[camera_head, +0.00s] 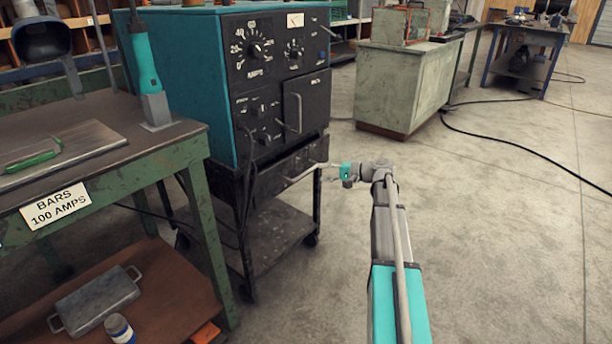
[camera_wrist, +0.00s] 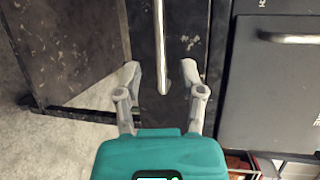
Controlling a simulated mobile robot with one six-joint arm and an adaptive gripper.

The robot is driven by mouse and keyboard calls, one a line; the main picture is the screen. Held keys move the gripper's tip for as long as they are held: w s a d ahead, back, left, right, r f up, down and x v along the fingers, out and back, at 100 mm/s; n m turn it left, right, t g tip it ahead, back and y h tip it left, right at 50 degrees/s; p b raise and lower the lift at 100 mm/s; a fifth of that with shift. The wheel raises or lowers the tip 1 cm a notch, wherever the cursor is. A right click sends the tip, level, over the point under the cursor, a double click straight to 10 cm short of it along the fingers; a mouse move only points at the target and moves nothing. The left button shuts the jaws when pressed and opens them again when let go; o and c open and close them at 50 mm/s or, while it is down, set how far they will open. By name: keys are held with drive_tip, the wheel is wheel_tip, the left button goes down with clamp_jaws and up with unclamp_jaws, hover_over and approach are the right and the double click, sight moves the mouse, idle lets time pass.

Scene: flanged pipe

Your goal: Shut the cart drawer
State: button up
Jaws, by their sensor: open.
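The cart drawer (camera_head: 283,172) is a dark, worn metal front under the teal welding machine, on the black cart. How far it stands out is hard to tell. Its pale bar handle (camera_head: 302,176) sticks out from the front; in the wrist view the handle (camera_wrist: 160,45) runs down the picture and ends between my fingers. My gripper (camera_head: 331,168) is at the right end of the drawer front. In the wrist view my gripper (camera_wrist: 162,85) is open, one finger on each side of the handle's end, with gaps showing. Contact with the drawer front cannot be told.
The teal and black welding machine (camera_head: 265,75) sits above the drawer; its door (camera_wrist: 270,90) has its own handle. The cart's lower shelf (camera_head: 275,235) is below. A green workbench (camera_head: 185,150) stands left. Concrete floor (camera_head: 500,240) is clear right, with cables farther back.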

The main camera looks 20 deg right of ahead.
sight(306, 173)
drive_tip(key=shift+b+x, duration=0.55)
drive_tip(key=shift+x, duration=2.8)
clamp_jaws()
